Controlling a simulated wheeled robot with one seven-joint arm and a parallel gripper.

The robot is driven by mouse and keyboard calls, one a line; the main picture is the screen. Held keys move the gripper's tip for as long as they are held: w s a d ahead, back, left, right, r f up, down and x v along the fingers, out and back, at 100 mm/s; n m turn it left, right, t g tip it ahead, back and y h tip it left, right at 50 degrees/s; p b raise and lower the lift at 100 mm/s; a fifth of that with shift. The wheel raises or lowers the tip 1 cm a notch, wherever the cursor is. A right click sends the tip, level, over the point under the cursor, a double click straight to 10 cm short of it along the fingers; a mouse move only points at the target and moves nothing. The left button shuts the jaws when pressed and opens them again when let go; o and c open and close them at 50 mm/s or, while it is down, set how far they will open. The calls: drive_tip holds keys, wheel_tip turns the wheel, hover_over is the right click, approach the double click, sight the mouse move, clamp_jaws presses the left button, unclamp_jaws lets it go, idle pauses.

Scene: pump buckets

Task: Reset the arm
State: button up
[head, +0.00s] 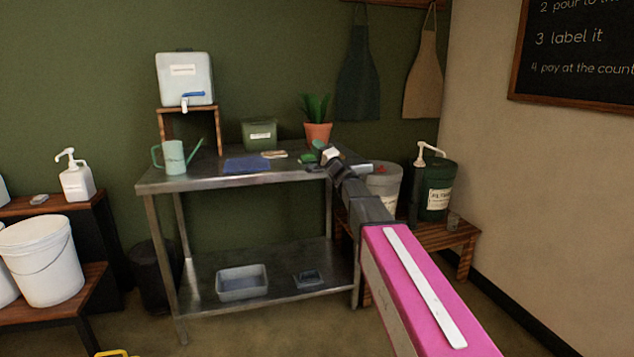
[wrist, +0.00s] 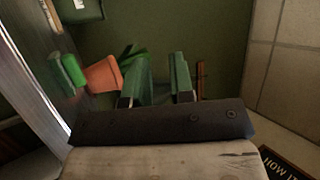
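My arm reaches out from the lower right of the head view, over the right end of the steel table. My gripper (head: 322,152) is at its far end, above the table's right part and just in front of the potted plant. In the wrist view the two green-tipped fingers of my gripper (wrist: 158,80) stand apart. Only the green wall shows between them, so it is open and empty. The orange pot (wrist: 103,75) is left of the fingers in that view, and its leaves are partly behind the left finger.
The steel table (head: 228,179) holds a watering can (head: 174,158), a green box (head: 259,134), a blue cloth (head: 247,164) and the potted plant (head: 318,132). A grey bucket (head: 384,186) and a dark green pump bucket (head: 436,190) stand right of my arm on a wooden bench (head: 462,238).

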drive_tip(key=s+d+f+n+g+h, duration=0.15)
drive_tip(key=s+f+g, duration=0.35)
drive_tip(key=f, duration=0.5)
drive_tip(key=s+d+f+n+g+h, duration=0.1)
drive_tip(key=s+f+n+g+h, duration=0.2)
drive_tip(key=s+f, duration=0.65)
drive_tip(key=s+d+f+n+g+h, duration=0.1)
drive_tip(key=s+f+n+g+h, duration=0.3)
drive_tip(key=f, duration=0.8)
drive_tip(key=s+d+f+m+g+h, duration=0.1)
drive_tip(key=s+d+f+g+h, duration=0.1)
drive_tip(key=s+d+f, duration=0.4)
drive_tip(key=s+d+f+m+g+h, duration=0.1)
drive_tip(key=s+d+f+g+h, duration=0.2)
drive_tip(key=s, duration=0.9)
drive_tip(key=d+f+h, duration=0.2)
drive_tip(key=d+f, duration=0.2)
drive_tip(key=d, duration=0.2)
drive_tip(key=shift+s+d+f+g, duration=0.2)
drive_tip(key=shift+d+f+g, duration=0.1)
